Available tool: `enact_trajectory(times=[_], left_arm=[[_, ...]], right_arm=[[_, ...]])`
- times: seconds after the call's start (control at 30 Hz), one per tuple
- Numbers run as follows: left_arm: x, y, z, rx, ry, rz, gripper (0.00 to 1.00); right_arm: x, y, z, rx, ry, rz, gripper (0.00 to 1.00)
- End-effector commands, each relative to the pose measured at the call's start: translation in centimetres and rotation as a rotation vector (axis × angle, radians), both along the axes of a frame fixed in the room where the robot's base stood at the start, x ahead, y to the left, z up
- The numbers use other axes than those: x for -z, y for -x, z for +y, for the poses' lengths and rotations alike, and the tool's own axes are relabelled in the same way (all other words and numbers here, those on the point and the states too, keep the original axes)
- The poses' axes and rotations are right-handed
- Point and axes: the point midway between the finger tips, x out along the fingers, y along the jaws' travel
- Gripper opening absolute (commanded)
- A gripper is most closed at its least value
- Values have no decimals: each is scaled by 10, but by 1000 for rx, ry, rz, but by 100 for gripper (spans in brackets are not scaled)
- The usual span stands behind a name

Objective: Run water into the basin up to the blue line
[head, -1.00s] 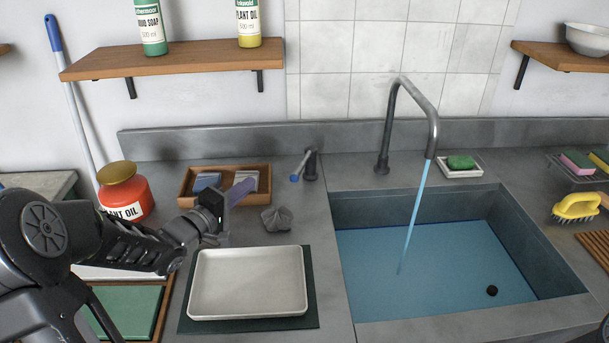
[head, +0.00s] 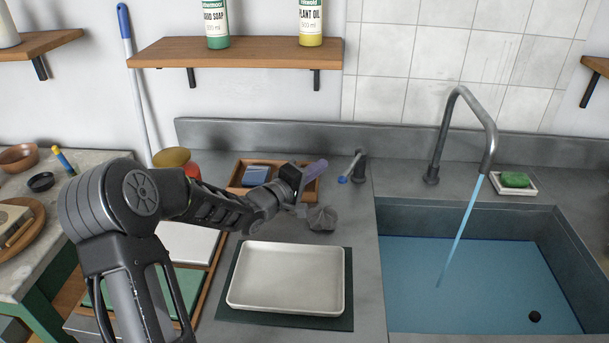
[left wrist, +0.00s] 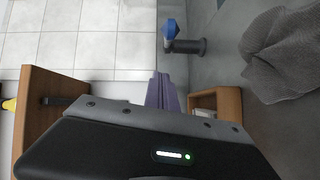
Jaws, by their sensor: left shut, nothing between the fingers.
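The basin (head: 560,222) is set in the grey counter, with blue water (head: 470,275) in it. A stream runs from the bent grey tap (head: 490,150) into the water. A thin darker blue line (head: 450,238) shows where the water meets the back wall; I cannot tell the line's height apart from the surface. The tap lever (head: 352,168), with a blue tip, stands left of the tap; it also shows in the left wrist view (left wrist: 170,30). My left gripper (head: 318,167), its fingers purple, is shut and empty, left of the lever and apart from it. My right gripper is out of view.
A crumpled grey cloth (head: 321,218) and a metal tray (head: 287,278) lie below my left gripper. A wooden box (head: 237,180) stands behind it. A green soap in a dish (head: 514,180) sits right of the tap. A shelf (head: 240,50) hangs above.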

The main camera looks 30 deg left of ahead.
Motion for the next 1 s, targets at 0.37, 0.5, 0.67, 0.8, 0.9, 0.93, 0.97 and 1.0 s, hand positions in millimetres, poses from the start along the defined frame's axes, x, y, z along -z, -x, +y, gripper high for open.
enact_trajectory(times=[0.37,0.5,0.67,0.8,0.9,0.93,0.97,1.0], left_arm=[[8,-11,-39,0,2,1,0],[9,-11,-41,0,0,1,0],[9,-11,-41,0,0,1,0],[10,-11,-46,2,1,1,0],[12,-11,-62,3,0,-1,0],[13,-11,-68,4,0,-1,0],[14,-12,-74,5,-1,0,0],[14,-13,-82,5,0,-2,0]], right_arm=[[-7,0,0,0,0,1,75],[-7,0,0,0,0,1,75],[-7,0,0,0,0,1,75],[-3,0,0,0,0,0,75],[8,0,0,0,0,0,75],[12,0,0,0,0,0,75],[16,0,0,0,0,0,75],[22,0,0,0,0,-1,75]])
